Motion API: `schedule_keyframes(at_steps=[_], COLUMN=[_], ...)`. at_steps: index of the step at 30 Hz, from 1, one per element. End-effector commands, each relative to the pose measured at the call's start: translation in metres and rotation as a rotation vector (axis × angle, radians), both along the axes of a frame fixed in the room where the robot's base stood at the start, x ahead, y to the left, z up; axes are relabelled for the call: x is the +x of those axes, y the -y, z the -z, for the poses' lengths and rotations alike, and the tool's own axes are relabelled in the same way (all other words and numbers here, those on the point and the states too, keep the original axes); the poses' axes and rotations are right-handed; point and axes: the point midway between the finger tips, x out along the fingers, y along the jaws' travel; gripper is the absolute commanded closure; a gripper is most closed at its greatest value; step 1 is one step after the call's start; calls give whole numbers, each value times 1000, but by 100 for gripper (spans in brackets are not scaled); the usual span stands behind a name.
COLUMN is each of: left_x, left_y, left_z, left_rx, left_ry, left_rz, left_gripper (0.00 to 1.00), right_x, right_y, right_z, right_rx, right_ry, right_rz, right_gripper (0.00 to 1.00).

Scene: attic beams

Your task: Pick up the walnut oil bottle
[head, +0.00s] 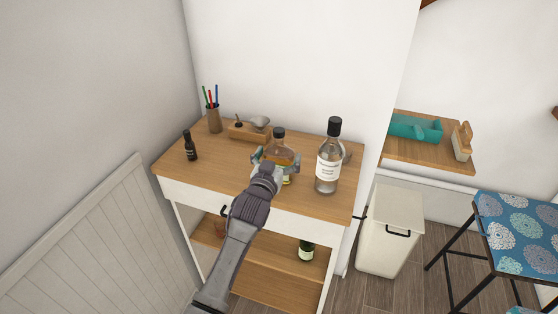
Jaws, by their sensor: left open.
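A bottle of yellowish liquid with a dark cap (279,134) stands upright on the wooden tabletop, and it looks like the walnut oil bottle, though I cannot read its label. My left gripper (276,160) is open, with its fingers on either side of this bottle. The gripper and wrist hide part of its lower body. I cannot tell whether the fingers touch it. My right gripper is not in view.
A taller clear bottle (328,160) stands close to the right of the gripper. A small dark bottle (190,146), a pencil cup (214,119) and a wooden holder (245,130) are on the table (221,165). A white bin (391,232) and a patterned stool (515,228) stand right.

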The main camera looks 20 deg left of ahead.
Motion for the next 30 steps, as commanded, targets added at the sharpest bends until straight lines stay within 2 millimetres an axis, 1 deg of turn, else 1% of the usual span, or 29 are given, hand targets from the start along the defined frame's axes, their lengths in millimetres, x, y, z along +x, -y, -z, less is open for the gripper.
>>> schedule_keyframes(at_steps=[6, 7, 14, 15, 17, 18, 20, 21, 27, 30], left_x=[1, 1, 1, 1, 1, 1, 1, 1, 1, 1], left_y=[0, 0, 0, 0, 0, 0, 0, 0, 0, 0], left_z=[0, 0, 0, 0, 1, 1, 1, -3, -4, -12], left_rx=[0, 0, 0, 0, 0, 0, 0, 0, 0, 0], left_ry=[0, 0, 0, 0, 0, 0, -1, 6, 6, 9], left_rz=[0, 0, 0, 0, 0, 0, 0, 0, 0, 0], left_gripper=[0, 3, 42, 48, 58, 65, 75, 76, 76, 76], right_x=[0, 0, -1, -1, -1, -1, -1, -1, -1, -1], right_y=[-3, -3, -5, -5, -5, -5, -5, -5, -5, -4], right_z=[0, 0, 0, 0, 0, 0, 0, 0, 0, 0], right_rx=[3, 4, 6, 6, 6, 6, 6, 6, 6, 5], right_ry=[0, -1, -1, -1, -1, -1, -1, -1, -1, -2], right_rz=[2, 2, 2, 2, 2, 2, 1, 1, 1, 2], right_gripper=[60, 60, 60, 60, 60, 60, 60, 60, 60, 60])
